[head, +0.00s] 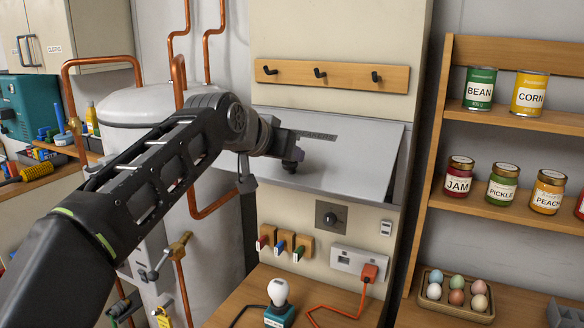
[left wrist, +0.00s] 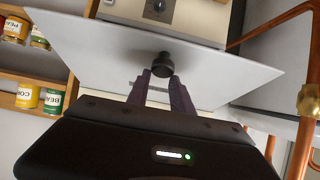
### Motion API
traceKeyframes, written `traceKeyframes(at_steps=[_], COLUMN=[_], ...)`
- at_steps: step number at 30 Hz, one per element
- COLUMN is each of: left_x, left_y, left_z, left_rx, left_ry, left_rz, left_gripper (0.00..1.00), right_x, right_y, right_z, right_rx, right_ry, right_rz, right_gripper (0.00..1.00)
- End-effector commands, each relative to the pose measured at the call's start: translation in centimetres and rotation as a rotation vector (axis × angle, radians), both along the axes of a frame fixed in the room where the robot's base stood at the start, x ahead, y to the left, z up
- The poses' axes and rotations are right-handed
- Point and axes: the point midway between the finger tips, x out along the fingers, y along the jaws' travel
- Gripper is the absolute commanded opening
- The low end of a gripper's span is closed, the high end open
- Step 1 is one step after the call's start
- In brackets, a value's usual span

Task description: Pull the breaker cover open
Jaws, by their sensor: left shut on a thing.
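The breaker cover (head: 345,158) is a grey rectangular panel on the beige wall unit. It stands tilted outward, with a dark wedge-shaped gap along its right side that widens toward the bottom. It also fills the middle of the left wrist view (left wrist: 110,58). A round black knob (left wrist: 163,64) sticks out of the cover. My left arm hides part of the cover's left side. My right gripper is not in view.
A hook rail (head: 332,76) is above. A white tank with copper pipes (head: 206,205) stands left, shelves with jars (head: 502,184) right.

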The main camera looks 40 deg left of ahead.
Motion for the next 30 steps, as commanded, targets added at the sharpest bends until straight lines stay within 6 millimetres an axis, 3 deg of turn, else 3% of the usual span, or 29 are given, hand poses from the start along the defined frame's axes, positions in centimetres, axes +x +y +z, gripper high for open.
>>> traceKeyframes(at_steps=[1, 4, 6, 22, 30], left_x=[-0.1, -0.2, -0.2, -0.2, -0.3], left_y=[0.0, -0.1, -0.1, -0.1, -0.1], left_z=[1.7, 3.0, 2.2, 1.9, 1.9], left_rx=[0.006, 0.005, 0.003, -0.001, -0.001], left_ry=[-0.011, -0.009, -0.004, 0.003, 0.004], left_rz=[0.001, 0.000, 0.000, 0.001, 0.001], left_gripper=[0.00, 0.00, 0.07, 0.50, 0.52], right_x=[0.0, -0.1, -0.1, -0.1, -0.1], right_y=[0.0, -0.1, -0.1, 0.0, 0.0], right_z=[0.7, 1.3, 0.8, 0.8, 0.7], right_rx=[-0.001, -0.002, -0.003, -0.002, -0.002], right_ry=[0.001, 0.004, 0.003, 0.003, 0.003], right_rz=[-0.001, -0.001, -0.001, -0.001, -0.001], right_gripper=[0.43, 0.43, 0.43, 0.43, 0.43])
